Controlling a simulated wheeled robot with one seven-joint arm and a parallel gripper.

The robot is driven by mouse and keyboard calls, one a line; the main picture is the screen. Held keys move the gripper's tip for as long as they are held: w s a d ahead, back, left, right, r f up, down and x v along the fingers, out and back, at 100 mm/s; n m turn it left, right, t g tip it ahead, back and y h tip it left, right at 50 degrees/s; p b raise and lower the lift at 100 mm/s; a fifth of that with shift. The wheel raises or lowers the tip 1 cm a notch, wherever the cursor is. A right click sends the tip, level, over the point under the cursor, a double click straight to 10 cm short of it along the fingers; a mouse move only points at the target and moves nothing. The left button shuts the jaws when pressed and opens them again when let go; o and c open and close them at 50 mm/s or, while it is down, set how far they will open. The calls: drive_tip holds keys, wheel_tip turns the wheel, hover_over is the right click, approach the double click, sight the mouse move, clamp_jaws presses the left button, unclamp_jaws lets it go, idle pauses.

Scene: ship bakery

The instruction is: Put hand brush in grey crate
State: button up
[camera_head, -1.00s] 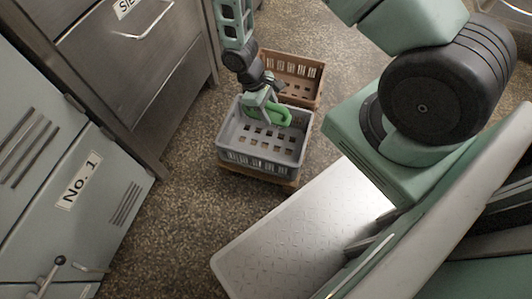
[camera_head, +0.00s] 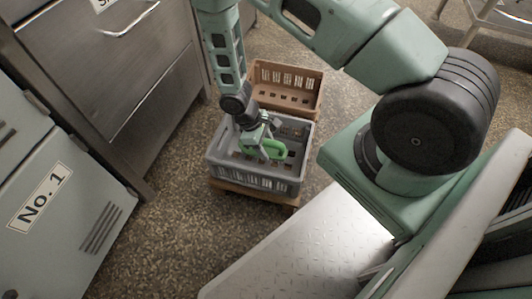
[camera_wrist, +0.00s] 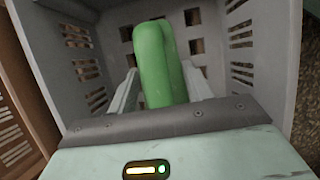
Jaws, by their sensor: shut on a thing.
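The hand brush (camera_head: 272,150) shows as a green, rounded body. It also shows in the wrist view (camera_wrist: 160,62), between my two fingers. My gripper (camera_head: 256,148) is shut on it, and brush and fingers are down inside the grey crate (camera_head: 258,178). The crate's slotted walls surround the brush in the wrist view (camera_wrist: 262,45). I cannot tell whether the brush touches the crate floor. The brush's bristles are hidden.
The grey crate stands on a low wooden dolly (camera_head: 228,189). A brown crate (camera_head: 290,76) stands just behind it. A steel drawer cabinet (camera_head: 110,70) and a grey cabinet marked No. 1 (camera_head: 60,215) are on the left. The speckled floor (camera_head: 185,230) in front is clear.

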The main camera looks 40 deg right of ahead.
sight(266, 150)
drive_tip(key=shift+f+b, duration=0.4)
drive_tip(key=shift+f, duration=0.95)
drive_tip(key=shift+f, duration=0.15)
drive_tip(key=o, duration=0.9)
